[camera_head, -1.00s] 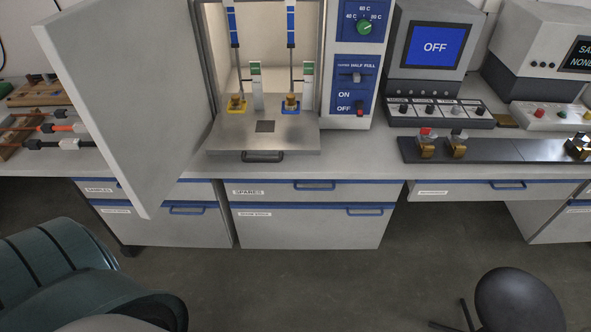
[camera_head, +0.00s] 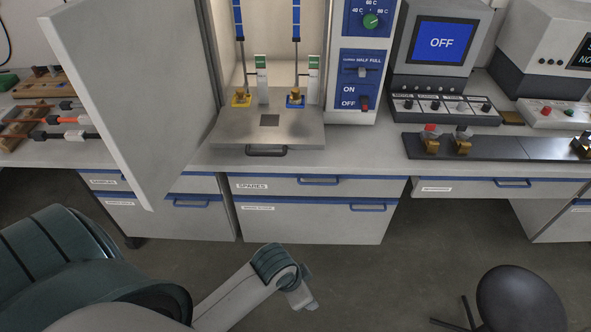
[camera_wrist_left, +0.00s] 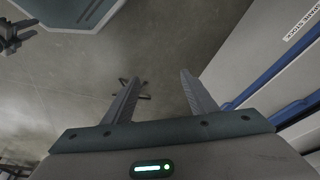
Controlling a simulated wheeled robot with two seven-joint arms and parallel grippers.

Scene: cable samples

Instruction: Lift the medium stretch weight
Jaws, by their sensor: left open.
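No piece can be surely picked out as the medium stretch weight. Small grey and dark pieces stand on a wooden tray (camera_head: 40,88) at the far left of the bench, too small to tell apart. Two brass pieces, on a yellow base (camera_head: 241,99) and a blue base (camera_head: 295,100), stand at the foot of two hanging cables in the open chamber. My left gripper (camera_head: 303,292) is low in front of the drawers, away from the bench top. In the left wrist view its fingers (camera_wrist_left: 161,78) are apart and empty over the floor.
The open chamber door (camera_head: 130,100) stands between the left bench and the chamber. A dark bar (camera_head: 490,147) with clamps lies at the right. A black stool (camera_head: 518,300) stands on the floor. The front bench strip is clear.

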